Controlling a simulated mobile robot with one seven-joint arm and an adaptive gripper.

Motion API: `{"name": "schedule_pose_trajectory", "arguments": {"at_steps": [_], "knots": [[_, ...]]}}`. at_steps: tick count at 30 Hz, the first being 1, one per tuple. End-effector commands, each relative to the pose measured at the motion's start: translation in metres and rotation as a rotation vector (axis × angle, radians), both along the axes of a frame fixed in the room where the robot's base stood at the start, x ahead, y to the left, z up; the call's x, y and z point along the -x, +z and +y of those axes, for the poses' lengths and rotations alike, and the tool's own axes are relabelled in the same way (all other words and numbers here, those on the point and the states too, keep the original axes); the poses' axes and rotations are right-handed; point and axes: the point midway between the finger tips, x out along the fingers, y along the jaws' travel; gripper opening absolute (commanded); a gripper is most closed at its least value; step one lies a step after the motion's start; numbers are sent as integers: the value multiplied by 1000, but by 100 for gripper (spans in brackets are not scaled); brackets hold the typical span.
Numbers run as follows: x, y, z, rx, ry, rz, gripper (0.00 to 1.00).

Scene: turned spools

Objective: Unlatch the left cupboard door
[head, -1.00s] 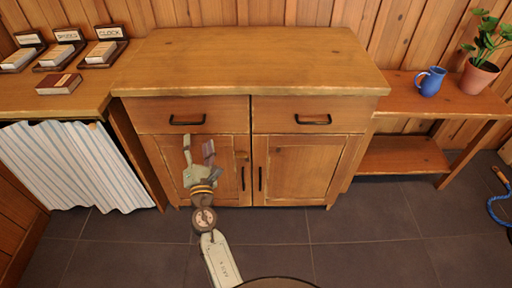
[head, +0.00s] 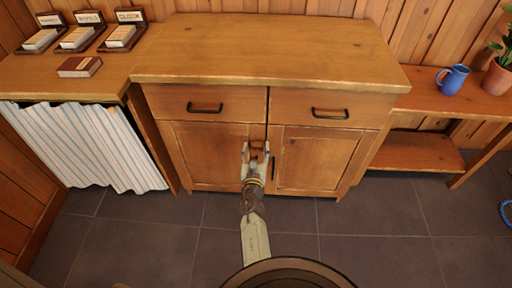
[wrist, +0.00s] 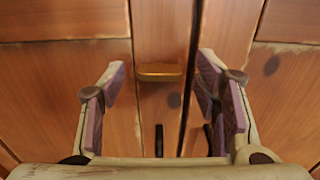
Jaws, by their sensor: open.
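The left cupboard door (head: 205,160) is shut, a wooden panel under the left drawer. In the wrist view, a small brass-coloured latch piece (wrist: 160,72) lies crosswise on the door's right upright, near its top. A black door handle (wrist: 158,141) shows below it. My gripper (head: 256,148) is in front of the meeting edge of the two doors. It is open in the wrist view, its fingers standing left and right of the latch with gaps on both sides. In the head view, my gripper partly covers the latch area and the handles.
The right cupboard door (head: 312,162) is shut. Two drawers with black handles (head: 205,108) sit above the doors, under the cabinet top (head: 270,50). A striped curtain (head: 85,148) hangs at left. A low shelf (head: 420,152) stands at right. The tiled floor (head: 380,235) in front is clear.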

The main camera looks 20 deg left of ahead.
Motion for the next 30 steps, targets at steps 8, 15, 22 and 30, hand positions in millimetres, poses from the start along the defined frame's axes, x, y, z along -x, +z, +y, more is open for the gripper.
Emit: {"name": "schedule_pose_trajectory", "arguments": {"at_steps": [8, 15, 22, 30], "knots": [[-11, 0, 4, -2, 1, 2, 57], [-11, 0, 4, -2, 1, 1, 51], [-11, 0, 4, -2, 1, 1, 36], [-11, 0, 4, -2, 1, 1, 18]]}}
